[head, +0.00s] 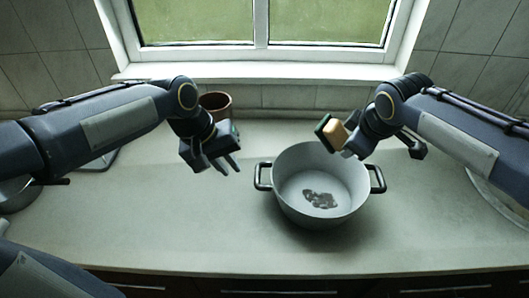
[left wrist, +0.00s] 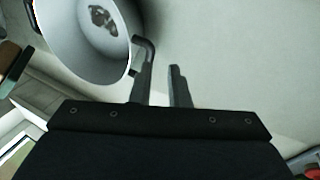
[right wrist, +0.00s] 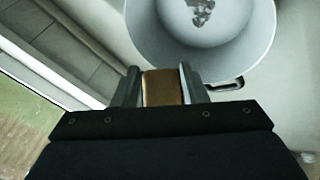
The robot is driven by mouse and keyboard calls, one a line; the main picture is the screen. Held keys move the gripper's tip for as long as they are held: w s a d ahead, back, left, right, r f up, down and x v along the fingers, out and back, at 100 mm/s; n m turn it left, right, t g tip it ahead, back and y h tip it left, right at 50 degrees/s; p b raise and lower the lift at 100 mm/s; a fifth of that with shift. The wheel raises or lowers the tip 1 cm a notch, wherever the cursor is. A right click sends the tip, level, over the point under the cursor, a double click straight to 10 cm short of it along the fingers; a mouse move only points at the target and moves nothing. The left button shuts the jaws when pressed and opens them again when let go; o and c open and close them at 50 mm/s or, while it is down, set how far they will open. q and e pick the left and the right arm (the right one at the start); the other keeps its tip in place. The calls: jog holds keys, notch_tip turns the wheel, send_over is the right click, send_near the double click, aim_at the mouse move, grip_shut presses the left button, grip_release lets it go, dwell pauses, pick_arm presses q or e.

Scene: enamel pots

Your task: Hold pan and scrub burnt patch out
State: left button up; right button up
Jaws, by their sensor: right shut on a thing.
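A grey pan (head: 290,158) with two dark side handles stands on the counter. A dark brown burnt patch (head: 320,199) lies on its inside bottom; it also shows in the left wrist view (left wrist: 103,20) and right wrist view (right wrist: 201,10). My left gripper (head: 230,165) is open and empty, up and left of the pan's left handle (head: 263,176). In the left wrist view that handle (left wrist: 146,46) shows just beyond the fingertips. My right gripper (right wrist: 160,85) is shut on a tan and dark green sponge (head: 335,133), held above the pan's back rim.
A brown pot (head: 215,103) stands at the back, behind my left gripper. A window (head: 262,50) and tiled wall close off the back. The pale counter (head: 150,225) is clear at the front left of the pan.

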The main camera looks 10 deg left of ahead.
pick_arm(q)
jog(key=w+d+f+n+g+y, duration=0.1)
jog(key=w+d+f, duration=0.2)
jog(key=w+d, duration=0.4)
jog(key=x, duration=0.8)
jog(key=w+x, duration=0.1)
jog(key=x, duration=0.3)
jog(key=shift+a+f, duration=0.25)
jog(key=shift+a, duration=0.1)
jog(key=shift+c, duration=0.2)
grip_shut()
dwell(0.4)
